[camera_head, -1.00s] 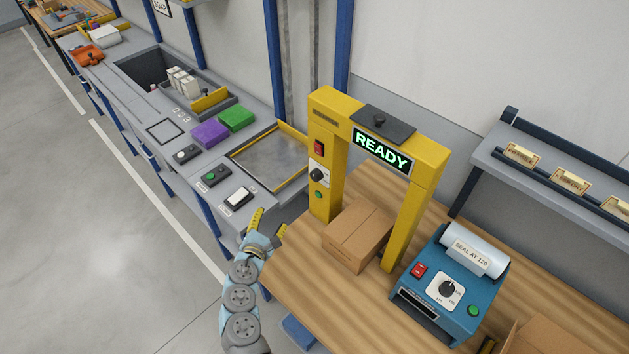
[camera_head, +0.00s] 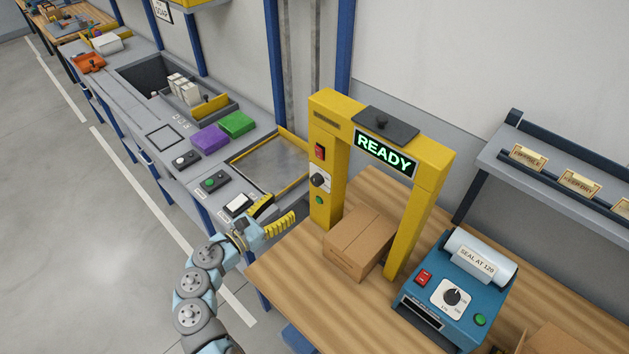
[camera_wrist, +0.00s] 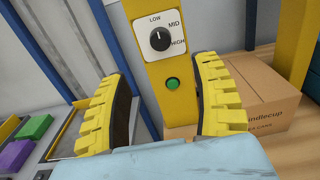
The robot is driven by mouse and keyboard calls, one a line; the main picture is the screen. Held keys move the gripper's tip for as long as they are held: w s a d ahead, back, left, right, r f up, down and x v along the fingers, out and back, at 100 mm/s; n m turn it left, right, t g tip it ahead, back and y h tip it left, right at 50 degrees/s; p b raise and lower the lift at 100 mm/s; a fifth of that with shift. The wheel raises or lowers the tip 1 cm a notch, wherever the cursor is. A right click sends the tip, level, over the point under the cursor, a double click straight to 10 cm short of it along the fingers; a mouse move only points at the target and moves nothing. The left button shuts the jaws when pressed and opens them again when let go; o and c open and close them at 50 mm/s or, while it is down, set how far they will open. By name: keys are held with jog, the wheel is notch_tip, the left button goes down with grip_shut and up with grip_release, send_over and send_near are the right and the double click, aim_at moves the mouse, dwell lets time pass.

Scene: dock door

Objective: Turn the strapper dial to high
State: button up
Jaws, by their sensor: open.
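The strapper is a yellow arch (camera_head: 418,212) on the wooden bench, with a lit READY sign. Its black round dial (camera_head: 317,180) sits on a white plate on the left post, between a red switch and a green button. In the wrist view the dial (camera_wrist: 159,39) has LOW above, MID upper right and HIGH right. Its white mark appears to point up, nearest LOW. My gripper (camera_head: 275,213) is open and empty, left of the post and apart from the dial. In the wrist view its yellow fingers (camera_wrist: 160,72) stand either side of the post, below the dial.
A cardboard box (camera_head: 358,242) sits under the arch. A green button (camera_wrist: 172,83) lies just below the dial. A blue sealer (camera_head: 455,290) with its own dial stands at right. A grey counter with a metal tray (camera_head: 268,164) is at left.

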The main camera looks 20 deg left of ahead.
aim_at(314, 181)
jog(key=x, duration=1.3)
grip_shut()
